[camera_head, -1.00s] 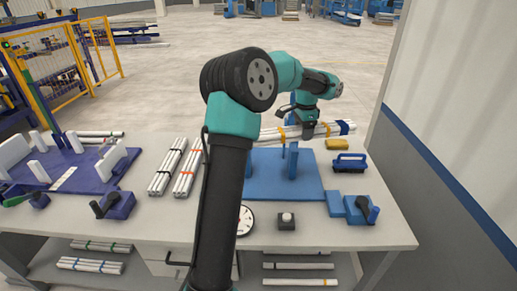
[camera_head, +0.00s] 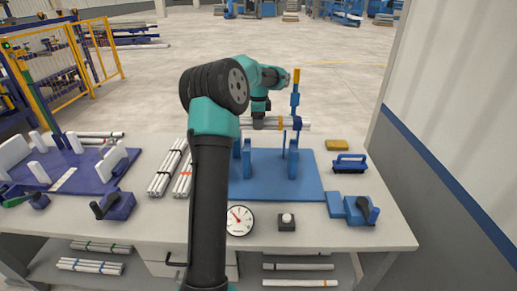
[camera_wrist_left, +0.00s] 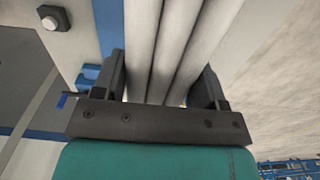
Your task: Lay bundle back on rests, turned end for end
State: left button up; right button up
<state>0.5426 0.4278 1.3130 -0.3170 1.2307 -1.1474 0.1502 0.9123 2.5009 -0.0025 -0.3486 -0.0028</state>
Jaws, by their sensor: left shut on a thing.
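A bundle of white pipes (camera_head: 270,122) is held above the rear of the blue base plate (camera_head: 265,183). It lies roughly level across the head view, with a yellow band and a blue band toward its right end. My left gripper (camera_head: 260,121) is shut on it from above. In the left wrist view, several white pipes (camera_wrist_left: 168,50) run between the jaws (camera_wrist_left: 162,90). The rests are blue uprights on the plate, one at the left (camera_head: 247,158) and one at the right (camera_head: 293,162). The bundle looks clear of them. My right gripper is not in view.
A tall blue post with a yellow top (camera_head: 296,92) stands near the bundle's right end. A yellow block (camera_head: 337,145) and a blue brush (camera_head: 350,162) lie at right. Banded pipe bundles (camera_head: 166,168) lie at left. A round dial (camera_head: 239,220) is at the front.

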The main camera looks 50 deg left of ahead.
pick_arm(q)
notch_tip(320, 180, down, 6)
dwell(0.4)
jog(key=shift+f, duration=0.2)
jog(key=shift+f, duration=1.75)
jog(key=shift+f, duration=0.2)
jog(key=o, duration=1.1)
jog(key=shift+o, duration=0.2)
jog(key=shift+r, duration=0.1)
notch_tip(320, 180, up, 12)
jog(key=shift+r, duration=0.1)
